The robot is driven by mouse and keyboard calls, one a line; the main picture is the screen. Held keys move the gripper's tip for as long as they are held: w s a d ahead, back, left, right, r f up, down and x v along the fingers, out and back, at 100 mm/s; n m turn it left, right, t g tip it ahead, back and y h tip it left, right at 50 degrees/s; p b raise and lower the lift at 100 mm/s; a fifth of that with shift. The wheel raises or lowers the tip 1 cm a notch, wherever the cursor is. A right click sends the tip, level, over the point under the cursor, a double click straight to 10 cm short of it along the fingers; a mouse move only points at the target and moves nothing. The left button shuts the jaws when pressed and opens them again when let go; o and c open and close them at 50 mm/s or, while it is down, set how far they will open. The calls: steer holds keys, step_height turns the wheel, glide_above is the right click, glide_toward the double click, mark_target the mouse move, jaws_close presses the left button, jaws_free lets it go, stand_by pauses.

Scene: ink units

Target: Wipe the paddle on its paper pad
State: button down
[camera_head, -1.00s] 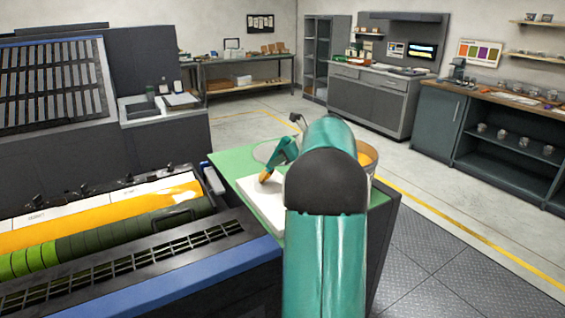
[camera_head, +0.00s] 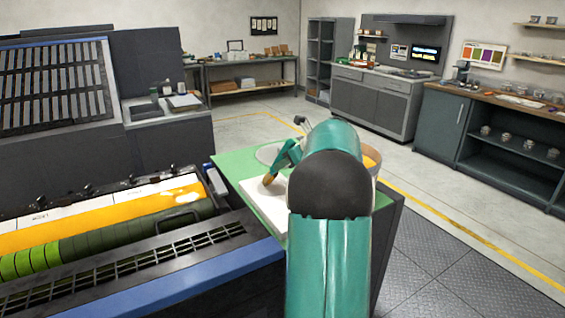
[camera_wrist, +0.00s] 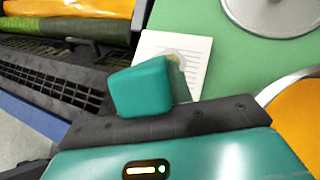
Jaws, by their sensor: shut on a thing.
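The white paper pad (camera_head: 259,199) lies on the green tabletop, its right part hidden by my arm in the head view. It also shows in the wrist view (camera_wrist: 201,58), with faint lines and a greyish smear near the gripper. My gripper (camera_head: 277,170) is over the pad, shut on the paddle. The paddle's orange-brown end (camera_head: 268,180) points down at the pad and appears to touch it. In the wrist view a teal finger of my gripper (camera_wrist: 160,85) covers most of the paddle, so its contact with the paper cannot be judged there.
A bucket of orange ink (camera_head: 371,162) stands right of the pad, partly behind my arm. A round grey disc (camera_wrist: 275,10) lies on the green tabletop (camera_head: 231,163) beyond the pad. The press with its orange ink trough (camera_head: 110,218) is at left. Floor at right is clear.

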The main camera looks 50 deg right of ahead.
steer(key=s+a+r, duration=0.1)
steer(key=s+r, duration=0.3)
steer(key=r, duration=0.2)
steer(key=shift+s+a, duration=0.15)
steer(key=shift+s, duration=0.05)
stand_by(1.0)
stand_by(0.4)
